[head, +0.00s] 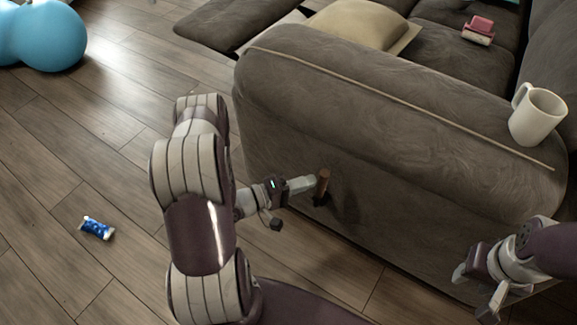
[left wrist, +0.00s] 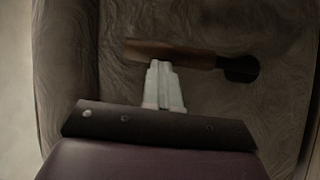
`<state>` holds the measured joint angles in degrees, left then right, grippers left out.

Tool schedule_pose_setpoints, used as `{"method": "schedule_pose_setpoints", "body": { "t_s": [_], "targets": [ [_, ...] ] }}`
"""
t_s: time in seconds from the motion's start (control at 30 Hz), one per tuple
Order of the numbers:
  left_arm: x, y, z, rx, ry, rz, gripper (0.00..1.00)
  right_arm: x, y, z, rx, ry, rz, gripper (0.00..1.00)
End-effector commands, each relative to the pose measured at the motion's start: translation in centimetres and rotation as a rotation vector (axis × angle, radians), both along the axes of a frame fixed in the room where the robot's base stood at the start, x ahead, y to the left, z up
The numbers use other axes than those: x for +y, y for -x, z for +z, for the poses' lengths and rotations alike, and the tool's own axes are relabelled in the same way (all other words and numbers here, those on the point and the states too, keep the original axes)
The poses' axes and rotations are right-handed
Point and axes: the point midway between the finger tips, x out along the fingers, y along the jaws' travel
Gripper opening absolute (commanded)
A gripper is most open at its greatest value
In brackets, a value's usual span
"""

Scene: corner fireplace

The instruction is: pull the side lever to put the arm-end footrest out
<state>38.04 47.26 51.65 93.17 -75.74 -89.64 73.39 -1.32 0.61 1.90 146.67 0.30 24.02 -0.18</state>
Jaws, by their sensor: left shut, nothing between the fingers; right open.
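The side lever is a brown wooden handle (head: 323,184) on the outer side of the grey-brown sofa's arm (head: 370,120). My left gripper (head: 312,183) is shut and empty, its fingertips right at the handle. In the left wrist view, the handle (left wrist: 195,55) lies across the picture with a dark pivot at its right end. The shut fingers (left wrist: 160,72) meet its near side; whether they press on it I cannot tell. A padded footrest panel (head: 238,22) stands out from the sofa front beyond the arm. My right gripper (head: 478,291) is open and empty beside the arm's lower right.
A white mug (head: 538,117) stands on top of the sofa arm. A tan cushion (head: 358,24) and a small red-and-cream item (head: 479,29) lie on the seat. A blue wrapped item (head: 97,228) lies on the wooden floor.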

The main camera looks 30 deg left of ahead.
Motion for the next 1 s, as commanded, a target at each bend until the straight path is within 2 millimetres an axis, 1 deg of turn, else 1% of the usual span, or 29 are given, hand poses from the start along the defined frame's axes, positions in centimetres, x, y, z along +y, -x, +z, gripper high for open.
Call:
{"method": "schedule_pose_setpoints", "body": {
  "t_s": [0.03, 0.13, 0.3, 0.53, 1.0],
  "targets": [
    [-0.5, 0.1, 0.8, -0.001, -0.026, -0.005, 0.0, 0.0, 0.0, 1.3, 0.0, 0.0, 0.0, 0.43],
    [-1.3, 0.1, 0.7, -0.007, -0.083, -0.003, 0.0, 0.0, 0.0, 2.1, 0.0, 0.0, 0.0, 0.43],
    [-2.2, 0.1, 0.4, -0.008, -0.089, -0.002, 0.0, 0.0, 0.0, 2.8, 0.0, 0.0, 0.0, 0.43],
    [-2.8, 0.2, 0.2, -0.008, -0.086, -0.001, 0.0, 0.0, 0.0, 3.1, 0.0, 0.0, 0.0, 0.43],
    [-2.8, 0.1, 0.2, -0.01, -0.087, -0.001, 0.0, 0.0, 0.0, 3.1, 0.0, 0.0, 0.0, 0.43]
  ]
}}
